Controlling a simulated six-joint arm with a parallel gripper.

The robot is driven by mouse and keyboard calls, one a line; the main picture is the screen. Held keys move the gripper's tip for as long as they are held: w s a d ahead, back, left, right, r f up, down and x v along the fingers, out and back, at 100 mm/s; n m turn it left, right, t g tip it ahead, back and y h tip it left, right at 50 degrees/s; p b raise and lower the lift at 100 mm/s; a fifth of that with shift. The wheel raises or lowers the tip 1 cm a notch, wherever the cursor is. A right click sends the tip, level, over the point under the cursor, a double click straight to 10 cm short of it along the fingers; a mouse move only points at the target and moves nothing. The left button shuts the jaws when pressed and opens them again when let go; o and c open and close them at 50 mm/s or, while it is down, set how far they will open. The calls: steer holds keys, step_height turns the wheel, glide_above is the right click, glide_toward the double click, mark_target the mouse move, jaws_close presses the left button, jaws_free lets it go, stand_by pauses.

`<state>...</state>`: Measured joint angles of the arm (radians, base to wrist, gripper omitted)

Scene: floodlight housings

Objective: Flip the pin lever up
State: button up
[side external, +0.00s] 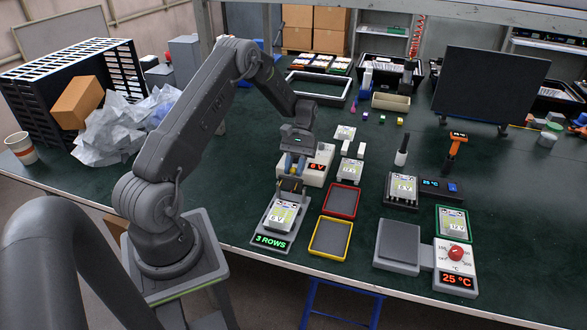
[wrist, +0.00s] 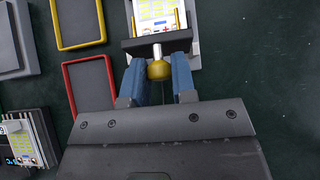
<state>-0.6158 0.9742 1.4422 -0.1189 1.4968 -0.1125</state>
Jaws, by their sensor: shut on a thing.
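The pin lever, with a yellow ball knob (wrist: 158,70) on a pale stem, stands out from a dark bar at the end of the pin fixture (side external: 273,238). The fixture has a green "3 ROWS" display and carries a white floodlight housing (side external: 280,216); the housing also shows in the wrist view (wrist: 158,12). My gripper (side external: 293,163) is over the far end of the fixture. In the wrist view its blue fingers (wrist: 159,72) sit on both sides of the knob, shut on the lever. In the side view the fingers and dark bar hide most of the lever.
A red-rimmed tray (side external: 342,200) and a yellow-rimmed tray (side external: 331,238) lie empty right of the fixture. A white unit with a red display (side external: 318,166) stands close behind my gripper. A grey plate (side external: 398,243) and a red-knobbed heater control (side external: 456,262) are farther right.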

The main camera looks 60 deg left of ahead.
steer(key=o, duration=0.9)
steer(key=v, duration=1.3)
steer(key=shift+w+a+r, duration=0.2)
steer(key=shift+r, duration=0.1)
